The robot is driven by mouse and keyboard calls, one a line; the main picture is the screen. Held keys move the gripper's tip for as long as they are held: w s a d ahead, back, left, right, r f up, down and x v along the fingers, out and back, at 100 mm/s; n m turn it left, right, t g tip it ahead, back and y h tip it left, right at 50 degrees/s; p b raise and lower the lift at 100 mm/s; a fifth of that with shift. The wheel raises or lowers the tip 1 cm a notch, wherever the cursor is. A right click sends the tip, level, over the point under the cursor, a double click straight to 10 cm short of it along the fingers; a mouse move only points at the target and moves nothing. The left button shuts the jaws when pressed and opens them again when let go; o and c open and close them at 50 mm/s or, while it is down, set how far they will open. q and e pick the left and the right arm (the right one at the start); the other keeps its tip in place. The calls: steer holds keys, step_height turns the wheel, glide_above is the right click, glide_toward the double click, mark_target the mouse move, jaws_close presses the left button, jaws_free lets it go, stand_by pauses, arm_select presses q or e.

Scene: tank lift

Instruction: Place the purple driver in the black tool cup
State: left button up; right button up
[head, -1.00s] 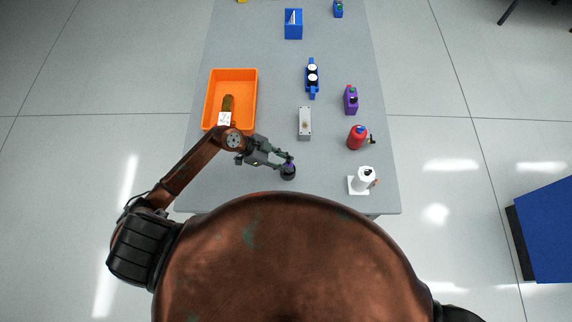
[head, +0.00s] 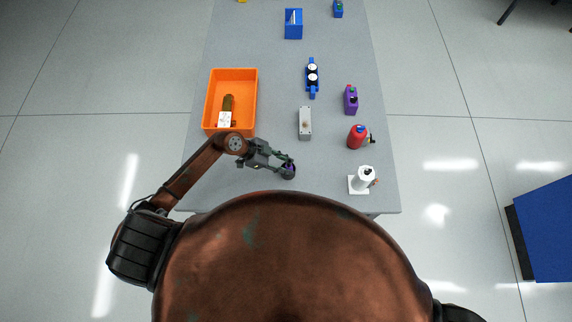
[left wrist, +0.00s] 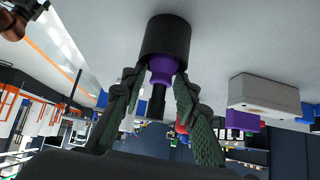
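The black tool cup (head: 289,175) stands on the near part of the grey table. In the left wrist view, where the table is at the top, the cup (left wrist: 166,36) shows large. The purple driver (left wrist: 163,69) is at the cup's mouth, its purple part partly inside and a narrow black end (left wrist: 153,104) sticking out away from the table. My left gripper (head: 287,166) is right at the cup. The driver's lower end is hidden in the cup. My right gripper is out of view.
An orange bin (head: 207,103) with a brown item stands beyond my left forearm. A grey box (head: 305,123), a red bottle (head: 356,137), a purple container (head: 351,101) and a white item (head: 364,179) stand to the right.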

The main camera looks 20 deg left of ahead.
arm_select(q)
steer(key=o, duration=0.3)
steer(key=shift+s+f, duration=0.2)
steer(key=shift+f, duration=0.2)
steer(key=shift+r, duration=0.25)
steer(key=v, duration=1.2)
steer(key=shift+w+r, duration=0.25)
steer(key=shift+r, duration=0.35)
steer(key=shift+s+d, duration=0.1)
